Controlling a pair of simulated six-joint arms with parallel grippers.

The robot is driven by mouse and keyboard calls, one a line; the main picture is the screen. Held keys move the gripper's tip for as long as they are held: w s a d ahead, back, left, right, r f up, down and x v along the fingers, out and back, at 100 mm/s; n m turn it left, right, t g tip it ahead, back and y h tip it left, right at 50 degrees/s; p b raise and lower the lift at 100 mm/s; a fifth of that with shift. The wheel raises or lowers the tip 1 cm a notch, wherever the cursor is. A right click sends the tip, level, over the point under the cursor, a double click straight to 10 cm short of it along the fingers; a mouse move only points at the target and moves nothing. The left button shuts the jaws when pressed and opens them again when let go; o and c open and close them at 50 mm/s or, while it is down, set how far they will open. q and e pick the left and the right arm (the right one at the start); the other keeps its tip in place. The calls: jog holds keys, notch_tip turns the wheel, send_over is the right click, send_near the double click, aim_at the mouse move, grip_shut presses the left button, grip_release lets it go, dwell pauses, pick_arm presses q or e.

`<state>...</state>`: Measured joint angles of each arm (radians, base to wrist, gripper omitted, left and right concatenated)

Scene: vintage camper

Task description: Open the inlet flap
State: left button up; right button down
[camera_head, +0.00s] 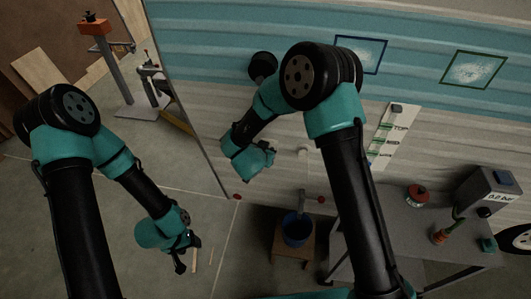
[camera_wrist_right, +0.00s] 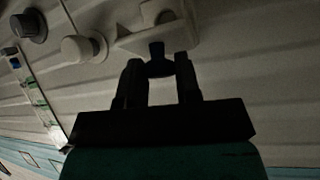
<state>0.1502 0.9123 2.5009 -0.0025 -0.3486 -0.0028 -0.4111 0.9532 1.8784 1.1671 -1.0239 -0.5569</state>
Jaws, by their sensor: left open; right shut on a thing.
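The inlet on the camper's side shows in the right wrist view as a pale, shadowed fitting (camera_wrist_right: 160,32) at the top. A small dark tab (camera_wrist_right: 157,50) juts from it toward my right gripper (camera_wrist_right: 158,72). The gripper's two dark fingers are shut on this tab, one on each side. Whether the flap stands ajar is too dark to tell. In the head view my right wrist is close to the camper wall and hides the inlet and fingertips. My left gripper (camera_head: 187,256) is open and empty, low over the floor at left.
A round grey cap (camera_wrist_right: 29,25) and a pale knob (camera_wrist_right: 78,48) sit beside the inlet. A labelled strip (camera_head: 388,137) is on the camper wall (camera_head: 215,90). A grey bench (camera_head: 400,238) stands at right, with a blue bucket (camera_head: 297,230) on a stool. Open floor lies at left.

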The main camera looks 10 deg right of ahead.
jog(key=shift+r, duration=0.1)
dwell(0.4)
jog(key=c, duration=0.8)
grip_release()
jog(key=v, duration=1.7)
jog(key=shift+r, duration=0.35)
